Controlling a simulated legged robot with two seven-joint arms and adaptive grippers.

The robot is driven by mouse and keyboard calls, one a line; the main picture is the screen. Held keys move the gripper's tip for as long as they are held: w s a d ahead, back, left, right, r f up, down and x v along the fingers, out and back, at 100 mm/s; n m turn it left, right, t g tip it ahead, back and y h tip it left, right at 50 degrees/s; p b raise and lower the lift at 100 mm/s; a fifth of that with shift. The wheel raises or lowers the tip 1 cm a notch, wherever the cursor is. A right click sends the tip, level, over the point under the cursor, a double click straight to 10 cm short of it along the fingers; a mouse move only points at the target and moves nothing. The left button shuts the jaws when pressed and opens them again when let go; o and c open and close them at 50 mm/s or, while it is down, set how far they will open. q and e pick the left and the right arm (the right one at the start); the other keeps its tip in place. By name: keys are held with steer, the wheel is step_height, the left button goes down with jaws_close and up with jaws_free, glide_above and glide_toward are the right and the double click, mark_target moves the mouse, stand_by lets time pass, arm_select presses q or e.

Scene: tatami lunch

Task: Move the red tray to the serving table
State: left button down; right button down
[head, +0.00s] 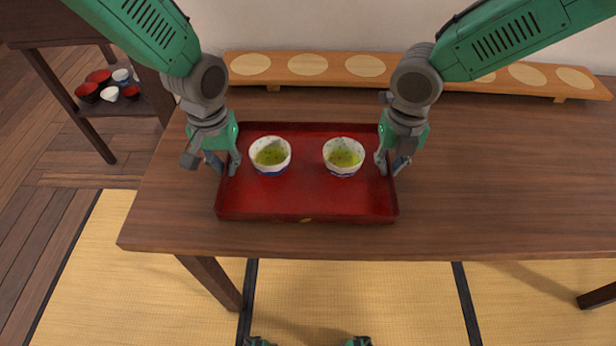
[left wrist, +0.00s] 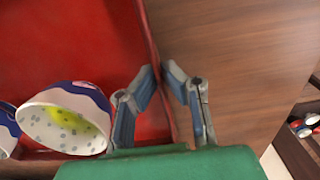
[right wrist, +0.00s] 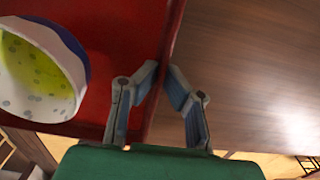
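The red tray (head: 310,205) is on the brown wooden table, level, with no clear gap under it. Two cups of green tea stand in it, a left cup (head: 270,156) and a right cup (head: 343,157). My left gripper (head: 231,168) is closed on the tray's left rim; in the left wrist view its fingertips (left wrist: 161,70) straddle that rim. My right gripper (head: 389,168) is closed on the right rim, and its fingertips (right wrist: 163,69) straddle it in the right wrist view. I cannot tell which surface is the serving table.
A long raised board (head: 330,68) with several round mats runs along the back of the table. The brown table (head: 510,170) is clear to the right of the tray. A low dark shelf (head: 130,105) with red and white bowls stands at left. Tatami (head: 110,270) covers the floor in front.

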arm_select(q)
steer(key=shift+f, duration=0.4)
arm_select(e)
steer(key=shift+f, duration=0.4)
arm_select(q)
steer(key=c, duration=1.7)
jaws_free()
steer(key=shift+r, duration=0.15)
arm_select(e)
steer(key=c, duration=1.7)
jaws_free()
steer(key=shift+r, duration=0.15)
arm_select(q)
steer(key=shift+r, duration=0.15)
arm_select(e)
steer(key=shift+r, duration=0.3)
arm_select(q)
step_height(320, 180, up, 12)
steer(key=shift+f, duration=0.15)
arm_select(e)
step_height(320, 180, up, 11)
steer(key=shift+r, duration=0.2)
